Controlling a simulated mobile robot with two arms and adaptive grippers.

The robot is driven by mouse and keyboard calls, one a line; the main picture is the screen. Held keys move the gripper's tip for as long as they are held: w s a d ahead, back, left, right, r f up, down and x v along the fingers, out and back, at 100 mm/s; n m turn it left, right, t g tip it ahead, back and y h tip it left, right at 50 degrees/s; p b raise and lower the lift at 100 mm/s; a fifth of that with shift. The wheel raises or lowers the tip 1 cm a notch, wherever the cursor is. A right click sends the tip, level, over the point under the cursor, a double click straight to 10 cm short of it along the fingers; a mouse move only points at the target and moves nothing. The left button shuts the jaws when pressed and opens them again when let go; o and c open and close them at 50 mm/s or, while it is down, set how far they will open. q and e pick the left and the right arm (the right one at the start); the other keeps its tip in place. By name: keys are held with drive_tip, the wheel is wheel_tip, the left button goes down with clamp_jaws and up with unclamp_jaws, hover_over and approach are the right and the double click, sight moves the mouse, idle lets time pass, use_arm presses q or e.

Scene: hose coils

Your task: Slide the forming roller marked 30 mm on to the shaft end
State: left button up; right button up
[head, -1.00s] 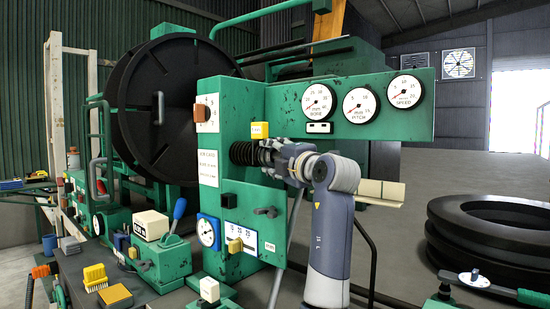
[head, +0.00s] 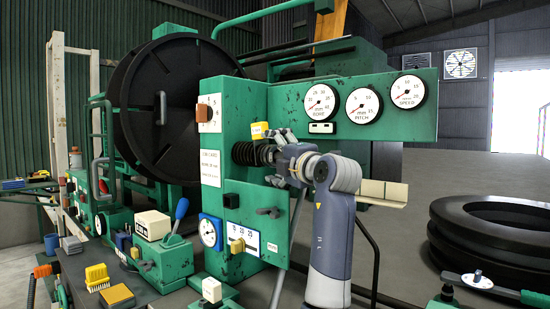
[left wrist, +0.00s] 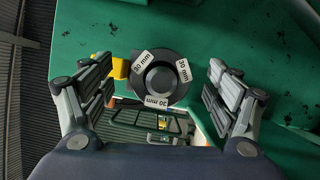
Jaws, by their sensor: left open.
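The forming roller (left wrist: 142,92), dark and round with several "30 mm" labels on its face, stands in front of the green machine face in the left wrist view. In the head view the black ribbed body (head: 247,153) shows at the machine column, partly behind my gripper. My left gripper (head: 280,156) is open there. In the left wrist view its fingers (left wrist: 160,92) stand wide on both sides of the roller, with gaps to it. The shaft cannot be made out behind the roller, so how far the roller sits on it is unclear.
A yellow piece (head: 259,130) is beside the roller, tilted. The green gauge panel (head: 420,121) is close above my arm. A large black reel (head: 160,105) stands at the left. Black hose coils (head: 490,235) lie at the right. Small blocks and levers crowd the lower left.

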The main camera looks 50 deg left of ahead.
use_arm(q)
drive_tip(key=shift+d, duration=0.3)
drive_tip(key=shift+b+v, duration=0.65)
drive_tip(key=shift+v, duration=0.9)
drive_tip(key=shift+s, duration=0.1)
drive_tip(key=shift+a, duration=0.15)
drive_tip(key=shift+p+x, duration=0.35)
drive_tip(key=shift+x, duration=1.35)
drive_tip(key=o, duration=0.4)
drive_tip(key=shift+o, duration=0.2)
